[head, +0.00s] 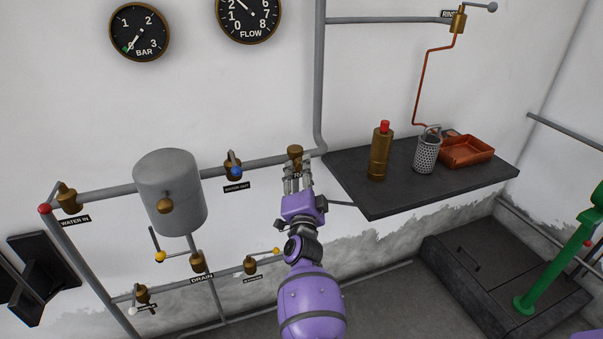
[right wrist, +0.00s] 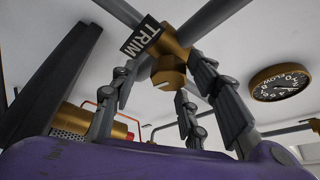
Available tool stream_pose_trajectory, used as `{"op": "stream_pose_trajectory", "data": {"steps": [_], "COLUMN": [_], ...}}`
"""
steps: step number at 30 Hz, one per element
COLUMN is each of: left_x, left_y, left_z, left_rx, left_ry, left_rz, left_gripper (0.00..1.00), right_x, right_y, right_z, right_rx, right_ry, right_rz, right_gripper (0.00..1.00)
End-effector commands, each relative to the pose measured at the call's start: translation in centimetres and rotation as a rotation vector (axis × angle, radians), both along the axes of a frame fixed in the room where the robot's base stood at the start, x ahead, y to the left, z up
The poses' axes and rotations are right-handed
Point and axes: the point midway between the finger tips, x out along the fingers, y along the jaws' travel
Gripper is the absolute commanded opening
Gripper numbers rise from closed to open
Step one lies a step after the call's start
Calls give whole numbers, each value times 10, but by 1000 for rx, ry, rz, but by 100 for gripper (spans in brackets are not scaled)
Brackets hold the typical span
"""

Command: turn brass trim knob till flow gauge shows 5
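The brass trim knob (head: 295,152) sits on the wall pipe in the head view. In the right wrist view the brass knob (right wrist: 170,66) faces me beside its TRIM label (right wrist: 142,36). My right gripper (head: 297,178) is just below the knob; its fingers partly hide the label. In the wrist view its fingers (right wrist: 163,88) are spread around the knob, with a gap at the left finger. The flow gauge (head: 248,12) is cut off at the top; its needle points up-left, near 2. It also shows tilted in the wrist view (right wrist: 281,84). My left gripper is out of view.
A dark shelf (head: 400,197) right of the gripper holds a brass cylinder (head: 379,155), a perforated metal basket (head: 427,153) and a copper tray (head: 480,152). Left are a grey tank (head: 170,180), the water-out valve (head: 233,170) and lower pipes with small levers.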

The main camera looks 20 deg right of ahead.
Motion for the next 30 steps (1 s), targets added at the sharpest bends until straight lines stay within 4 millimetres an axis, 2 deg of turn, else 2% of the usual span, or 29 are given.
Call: {"op": "stream_pose_trajectory", "data": {"steps": [12, 16, 20, 30], "left_x": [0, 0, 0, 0], "left_y": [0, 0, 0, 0], "left_z": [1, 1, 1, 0], "left_rx": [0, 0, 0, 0], "left_ry": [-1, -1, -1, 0], "left_rz": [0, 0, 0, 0], "left_gripper": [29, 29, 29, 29], "right_x": [0, -6, -26, -91], "right_y": [1, 3, 10, 29], "right_z": [2, 0, -5, -17], "right_rx": [-1, -1, 1, 0], "right_ry": [-3, -1, -1, -1], "right_rz": [0, 2, 1, -2], "right_gripper": [41, 41, 41, 41]}}
